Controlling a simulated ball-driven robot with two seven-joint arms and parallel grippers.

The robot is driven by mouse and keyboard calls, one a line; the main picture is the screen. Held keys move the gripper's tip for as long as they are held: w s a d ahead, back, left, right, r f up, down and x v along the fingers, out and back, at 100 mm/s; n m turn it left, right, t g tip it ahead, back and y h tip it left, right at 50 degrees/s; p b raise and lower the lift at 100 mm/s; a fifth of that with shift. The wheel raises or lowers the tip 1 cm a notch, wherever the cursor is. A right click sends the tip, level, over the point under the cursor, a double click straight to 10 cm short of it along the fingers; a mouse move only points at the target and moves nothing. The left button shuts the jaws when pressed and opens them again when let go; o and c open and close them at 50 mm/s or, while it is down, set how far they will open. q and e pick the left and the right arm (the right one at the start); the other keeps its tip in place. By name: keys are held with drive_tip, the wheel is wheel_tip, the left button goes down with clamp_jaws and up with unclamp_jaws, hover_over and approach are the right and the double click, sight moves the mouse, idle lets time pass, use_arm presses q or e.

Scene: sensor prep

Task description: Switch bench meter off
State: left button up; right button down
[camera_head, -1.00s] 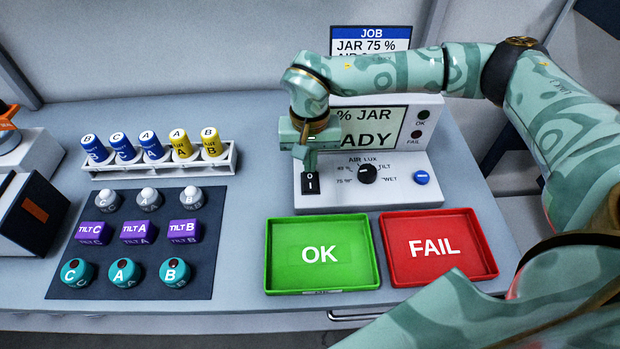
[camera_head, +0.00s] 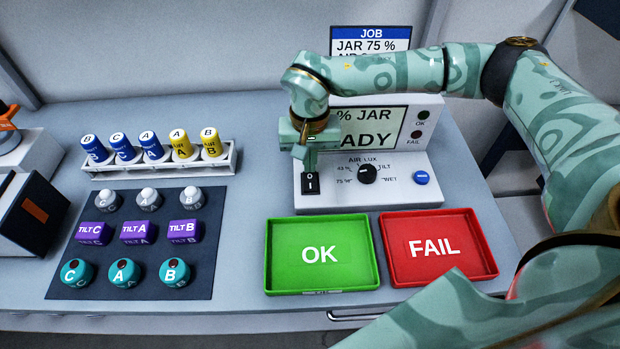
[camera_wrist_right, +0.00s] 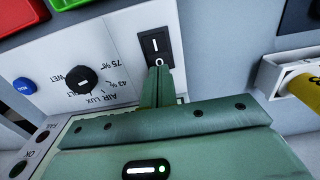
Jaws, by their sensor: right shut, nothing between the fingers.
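The bench meter (camera_head: 412,196) stands at the back right, with a white front panel and a screen (camera_head: 372,128) reading "% JAR" and "ADY", partly hidden by my arm. Its black rocker switch (camera_head: 310,184), marked I and O, is at the panel's left; it also shows in the right wrist view (camera_wrist_right: 154,44). My right gripper (camera_head: 303,152) is shut and empty, just above the switch. In the right wrist view its fingertips (camera_wrist_right: 159,72) overlap the switch's O end; I cannot tell whether they press it. My left gripper is out of view.
The panel also has a black dial (camera_head: 368,174) and blue button (camera_head: 421,178). A green OK tray (camera_head: 270,262) and red FAIL tray (camera_head: 487,252) lie in front. Left are a white rack (camera_head: 226,164) of jars and a dark mat (camera_head: 208,262) with sensors.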

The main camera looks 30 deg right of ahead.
sight(310, 175)
drive_tip(key=shift+f+b, duration=0.35)
drive_tip(key=shift+f, duration=0.6)
idle(0.8)
drive_tip(key=shift+r, duration=0.15)
wheel_tip(310, 175, up, 7)
drive_tip(key=p, duration=0.6)
idle(0.4)
